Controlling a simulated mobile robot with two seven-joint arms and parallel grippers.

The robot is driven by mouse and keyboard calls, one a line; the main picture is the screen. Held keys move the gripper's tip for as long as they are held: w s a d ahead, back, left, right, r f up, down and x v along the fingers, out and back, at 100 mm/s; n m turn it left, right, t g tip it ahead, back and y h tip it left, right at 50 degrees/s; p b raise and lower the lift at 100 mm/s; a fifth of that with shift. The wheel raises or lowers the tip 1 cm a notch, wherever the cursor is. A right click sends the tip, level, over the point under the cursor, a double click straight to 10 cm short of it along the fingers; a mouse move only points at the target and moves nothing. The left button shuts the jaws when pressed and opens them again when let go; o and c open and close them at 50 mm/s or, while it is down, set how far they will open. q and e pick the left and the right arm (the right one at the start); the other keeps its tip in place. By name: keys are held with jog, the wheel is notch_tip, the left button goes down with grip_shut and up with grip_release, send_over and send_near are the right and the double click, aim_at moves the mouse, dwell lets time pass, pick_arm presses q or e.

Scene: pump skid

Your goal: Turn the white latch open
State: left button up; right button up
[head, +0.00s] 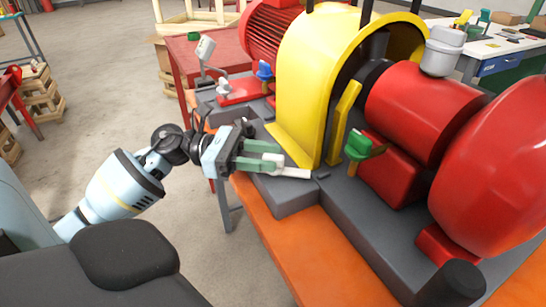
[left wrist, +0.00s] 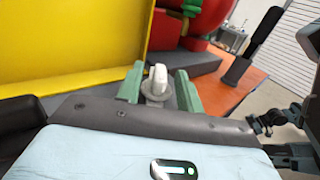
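The white latch (head: 292,173) is on the grey base near the foot of the yellow guard; its flat white arm points right in the head view. In the left wrist view the latch's white knob (left wrist: 157,80) stands upright on a pale round mount. My left gripper (head: 279,157) reaches in from the left with its green fingers at the latch. In the left wrist view the fingers (left wrist: 158,86) are spread, one on each side of the knob, with a gap at the right finger; contact at the left finger is unclear. My right gripper is not seen.
The yellow guard (head: 305,75) rises just behind the latch. A green-handled valve (head: 358,147), a red pump body (head: 420,110) and a blue knob (head: 264,69) are nearby. The orange table edge (head: 262,222) is in front; open floor lies left.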

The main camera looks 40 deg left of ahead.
pick_arm(q)
jog(key=v, duration=0.4)
jog(key=shift+s+a+b, duration=0.2)
jog(key=shift+a+b, duration=0.15)
jog(key=shift+b, duration=0.05)
jog(key=shift+s+a, duration=0.25)
jog(key=shift+a, duration=0.2)
